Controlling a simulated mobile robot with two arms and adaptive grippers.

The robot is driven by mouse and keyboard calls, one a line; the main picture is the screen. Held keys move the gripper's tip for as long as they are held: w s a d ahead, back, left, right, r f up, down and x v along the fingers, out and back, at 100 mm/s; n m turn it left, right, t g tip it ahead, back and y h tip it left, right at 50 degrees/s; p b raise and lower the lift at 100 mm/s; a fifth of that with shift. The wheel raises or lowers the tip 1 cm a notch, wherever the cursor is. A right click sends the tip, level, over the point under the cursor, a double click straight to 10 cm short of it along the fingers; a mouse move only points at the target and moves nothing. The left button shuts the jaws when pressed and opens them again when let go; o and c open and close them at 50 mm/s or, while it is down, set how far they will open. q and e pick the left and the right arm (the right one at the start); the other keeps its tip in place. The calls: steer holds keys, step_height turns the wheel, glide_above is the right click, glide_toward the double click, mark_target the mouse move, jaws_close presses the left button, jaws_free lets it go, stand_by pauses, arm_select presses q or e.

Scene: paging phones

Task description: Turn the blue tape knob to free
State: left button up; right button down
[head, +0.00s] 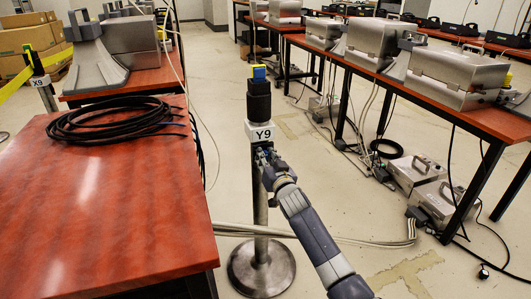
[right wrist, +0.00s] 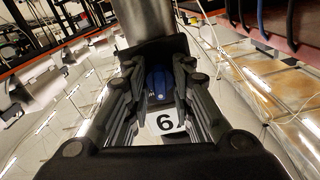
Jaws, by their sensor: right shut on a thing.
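A metal stanchion post (head: 260,205) stands in the aisle with a white Y9 label (head: 264,134) and a black head (head: 259,101). My right gripper (head: 264,154) reaches the post just below the label. In the right wrist view, a blue knob (right wrist: 158,82) sits between the fingers of this gripper, beside the white label (right wrist: 164,121) and near the grey post (right wrist: 146,18). The gripper is shut on the blue knob; its grip is partly hidden. My left gripper is not in view.
A red table (head: 100,215) with a black cable coil (head: 112,118) stands close on the left. A long table with metal cases (head: 457,80) runs along the right. Cables (head: 330,240) cross the floor by the round post base (head: 261,268).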

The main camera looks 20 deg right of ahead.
steer(key=shift+r+n+p, duration=0.1)
steer(key=shift+n+p, duration=0.25)
steer(key=shift+n, duration=0.65)
steer(key=n+p, duration=0.1)
steer(key=n, duration=0.3)
steer(key=shift+n, duration=0.3)
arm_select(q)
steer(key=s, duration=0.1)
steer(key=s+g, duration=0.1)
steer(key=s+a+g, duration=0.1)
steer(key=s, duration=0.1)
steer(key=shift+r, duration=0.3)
arm_select(e)
steer(key=n, duration=0.4)
steer(key=shift+n, duration=0.4)
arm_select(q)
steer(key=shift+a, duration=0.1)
arm_select(e)
steer(key=c, duration=1.7)
jaws_free()
steer(key=s, duration=1.2)
steer(key=shift+d, duration=0.2)
